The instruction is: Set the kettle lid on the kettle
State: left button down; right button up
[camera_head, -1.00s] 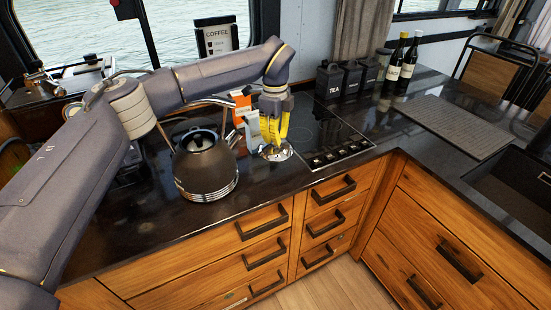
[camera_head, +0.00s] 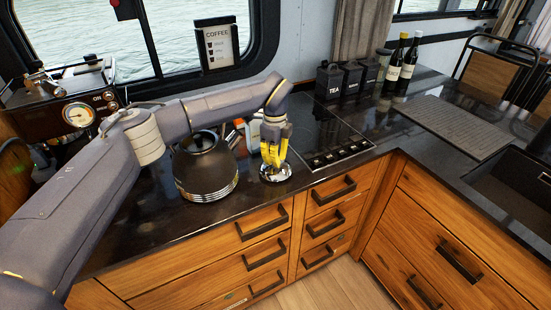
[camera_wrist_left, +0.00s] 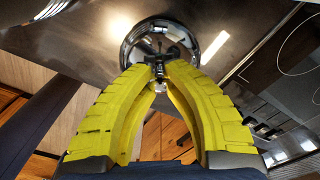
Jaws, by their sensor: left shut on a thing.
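The dark kettle (camera_head: 205,170) stands upright on the counter, left of my left gripper, with its handle on top and a shiny band around its base. In the left wrist view the yellow fingers (camera_wrist_left: 160,72) are shut on the small knob of the lid (camera_wrist_left: 133,38). Whether the lid touches the counter I cannot tell. My right gripper is not in view.
The cooktop (camera_head: 325,130) lies to the right of the gripper, with knobs along its front. Black canisters (camera_head: 330,82) and bottles (camera_head: 408,62) stand behind it. An orange-and-white object (camera_head: 240,125) is partly hidden behind my arm. The counter's front edge is close to the lid.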

pick_arm(q)
jog(key=shift+f, duration=0.1)
jog(key=c, duration=1.5)
grip_release()
jog(key=shift+o, duration=0.2)
notch_tip(320, 180, up, 12)
